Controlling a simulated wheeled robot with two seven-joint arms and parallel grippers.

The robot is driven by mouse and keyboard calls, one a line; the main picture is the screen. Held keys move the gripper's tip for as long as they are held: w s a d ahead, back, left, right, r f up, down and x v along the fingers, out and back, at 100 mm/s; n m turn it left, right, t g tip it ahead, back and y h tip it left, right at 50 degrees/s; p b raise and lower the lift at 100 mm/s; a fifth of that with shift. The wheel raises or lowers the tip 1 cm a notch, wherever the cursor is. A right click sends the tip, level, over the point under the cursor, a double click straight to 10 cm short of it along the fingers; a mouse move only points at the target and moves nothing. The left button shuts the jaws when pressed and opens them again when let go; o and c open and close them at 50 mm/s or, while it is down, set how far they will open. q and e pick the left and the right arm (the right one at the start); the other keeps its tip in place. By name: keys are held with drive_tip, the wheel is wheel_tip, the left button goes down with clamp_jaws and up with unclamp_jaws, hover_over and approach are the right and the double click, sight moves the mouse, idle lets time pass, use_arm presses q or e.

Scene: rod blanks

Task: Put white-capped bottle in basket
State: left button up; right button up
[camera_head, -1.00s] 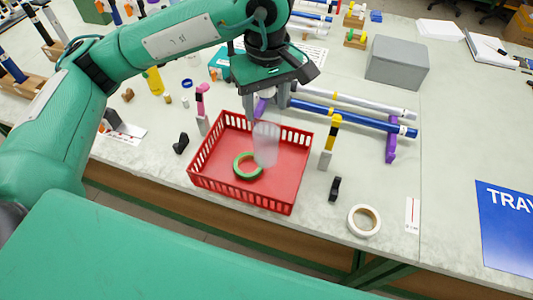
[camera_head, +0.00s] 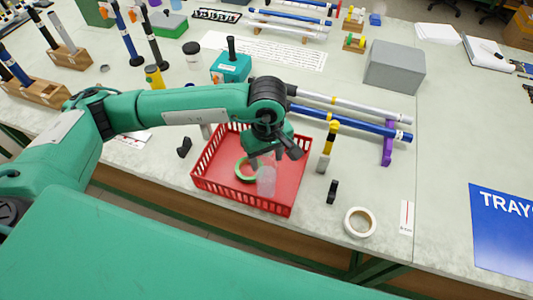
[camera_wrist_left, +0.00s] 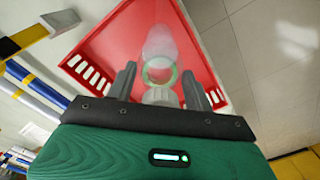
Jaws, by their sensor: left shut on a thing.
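The translucent white-capped bottle (camera_head: 266,181) is held upright inside the red basket (camera_head: 240,199), in front of my left gripper. My left gripper (camera_head: 265,160) is shut on its top end. In the left wrist view the bottle (camera_wrist_left: 160,42) extends away from the fingers, with the white cap (camera_wrist_left: 161,96) between the two fingertips (camera_wrist_left: 161,88). The basket (camera_wrist_left: 102,44) lies beyond it. I cannot tell if the bottle touches the basket floor. My right gripper is not in view.
A yellow-black block post (camera_head: 328,144), a black clip (camera_head: 332,191) and a white tape roll (camera_head: 360,222) stand right of the basket.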

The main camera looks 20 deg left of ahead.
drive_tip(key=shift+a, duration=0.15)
use_arm(q)
drive_tip(key=shift+f, duration=0.1)
drive_tip(key=o, duration=1.5)
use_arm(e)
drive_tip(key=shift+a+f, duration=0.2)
use_arm(q)
wheel_tip(320, 180, up, 11)
drive_tip(key=b, duration=0.3)
drive_tip(key=shift+d, duration=0.1)
drive_tip(key=shift+r+b, duration=0.35)
drive_tip(key=shift+r, duration=0.3)
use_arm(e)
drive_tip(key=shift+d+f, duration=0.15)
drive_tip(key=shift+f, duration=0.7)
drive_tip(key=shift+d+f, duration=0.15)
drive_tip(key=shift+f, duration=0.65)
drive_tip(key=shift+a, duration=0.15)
